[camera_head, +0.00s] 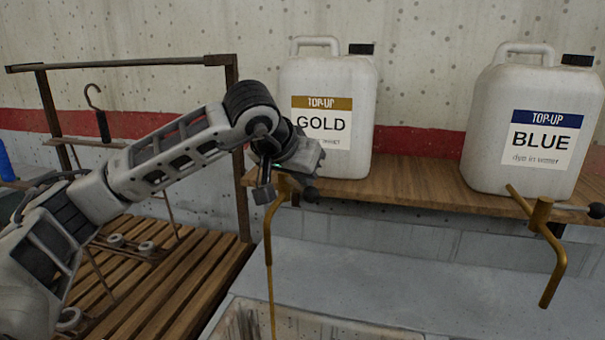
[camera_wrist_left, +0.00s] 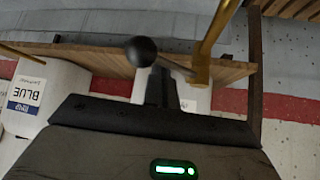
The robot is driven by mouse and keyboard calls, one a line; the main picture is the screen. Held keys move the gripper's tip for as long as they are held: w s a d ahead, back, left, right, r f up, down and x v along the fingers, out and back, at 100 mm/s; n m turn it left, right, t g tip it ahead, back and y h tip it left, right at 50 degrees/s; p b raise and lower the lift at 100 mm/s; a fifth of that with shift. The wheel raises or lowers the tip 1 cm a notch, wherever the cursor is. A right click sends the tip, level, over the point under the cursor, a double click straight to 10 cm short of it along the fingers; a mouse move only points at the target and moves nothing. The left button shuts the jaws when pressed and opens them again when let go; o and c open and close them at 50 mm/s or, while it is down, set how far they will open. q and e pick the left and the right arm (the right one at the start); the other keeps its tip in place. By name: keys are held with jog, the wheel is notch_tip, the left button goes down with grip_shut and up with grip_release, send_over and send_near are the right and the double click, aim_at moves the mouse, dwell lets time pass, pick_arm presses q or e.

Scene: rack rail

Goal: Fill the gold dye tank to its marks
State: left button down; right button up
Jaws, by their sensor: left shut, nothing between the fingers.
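The white jug labelled GOLD (camera_head: 362,95) stands on the wooden shelf. Its brass tap (camera_head: 268,235) is partly hidden behind my left gripper (camera_head: 265,193). A thin gold stream (camera_head: 272,300) runs down from the spout toward a pale tank rim (camera_head: 235,322) at the bottom edge. The tank's level and marks do not show. My right gripper is out of view.
A white jug labelled BLUE (camera_head: 485,130) stands right on the shelf (camera_head: 420,187), with its own brass tap (camera_head: 540,215) sticking out. A grey ledge (camera_head: 390,280) lies below.

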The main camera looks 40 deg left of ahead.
pick_arm(q)
jog(key=shift+s+a+f+b, duration=0.1)
jog(key=shift+s+a+b, duration=0.1)
jog(key=shift+s+a, duration=0.25)
jog(key=shift+s+a+b, duration=0.15)
jog(key=shift+s+a, duration=0.1)
jog(key=shift+s, duration=0.4)
jog(key=shift+s+a, duration=0.45)
jog(key=shift+a, duration=0.15)
